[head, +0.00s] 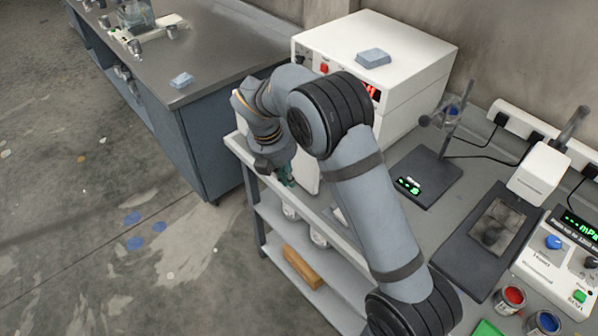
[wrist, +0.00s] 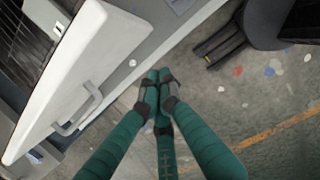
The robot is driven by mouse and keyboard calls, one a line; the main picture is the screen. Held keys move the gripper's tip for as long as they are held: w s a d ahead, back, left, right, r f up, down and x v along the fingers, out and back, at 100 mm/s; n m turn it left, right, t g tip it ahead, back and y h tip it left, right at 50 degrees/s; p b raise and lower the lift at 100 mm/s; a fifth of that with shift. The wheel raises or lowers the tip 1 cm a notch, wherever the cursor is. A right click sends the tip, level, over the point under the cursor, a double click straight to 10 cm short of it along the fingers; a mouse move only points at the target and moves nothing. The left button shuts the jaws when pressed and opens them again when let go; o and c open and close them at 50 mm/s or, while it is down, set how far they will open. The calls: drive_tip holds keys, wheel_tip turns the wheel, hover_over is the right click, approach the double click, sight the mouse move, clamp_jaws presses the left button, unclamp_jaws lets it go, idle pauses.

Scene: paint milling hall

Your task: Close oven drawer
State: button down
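The oven (head: 385,75) is a white box on the bench at the back wall, with a red display; my arm hides much of its front. In the wrist view the oven drawer (wrist: 105,45) stands open at the left. Its white front has a grey bar handle (wrist: 80,112), and a dark wire rack (wrist: 28,40) shows behind it. My gripper (wrist: 158,82) has green fingers drawn together at the tips, with nothing seen between them. It is to the right of the drawer front, apart from the handle. In the head view my gripper (head: 285,177) is by the bench's front edge.
A blue-grey block (head: 373,58) lies on the oven. A stand with a dark base (head: 425,178) and other instruments are to the right. The lower shelf holds a wooden block (head: 303,267). A grey cabinet (head: 225,135) stands at left; the floor in front is open.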

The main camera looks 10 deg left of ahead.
drive_tip(key=w+d+p, duration=0.1)
drive_tip(key=w+d+f+p, duration=0.1)
drive_tip(key=w, duration=0.1)
drive_tip(key=shift+w+d+f, duration=0.1)
drive_tip(key=shift+w+d, duration=0.05)
drive_tip(key=shift+d, duration=0.2)
